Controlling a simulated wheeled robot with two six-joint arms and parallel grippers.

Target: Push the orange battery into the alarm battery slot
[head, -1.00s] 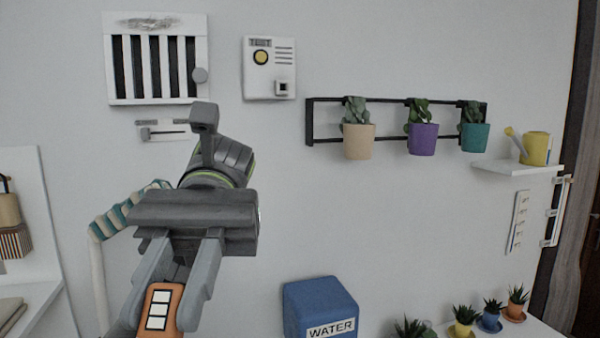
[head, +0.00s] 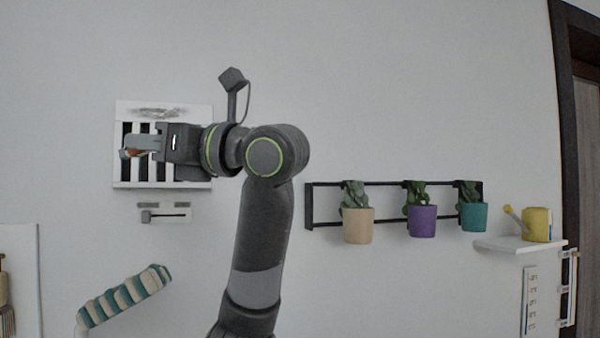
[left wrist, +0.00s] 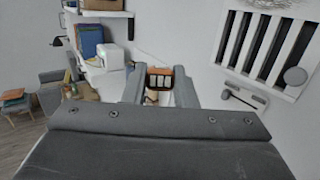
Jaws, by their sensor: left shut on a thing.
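My left gripper (head: 130,148) is shut on the orange battery (head: 134,153) and points left in front of the white slatted vent panel. My right gripper is not in view.
A striped teal and cream cushioned object (head: 125,296) is below. A plant rack (head: 330,184) is to the right.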

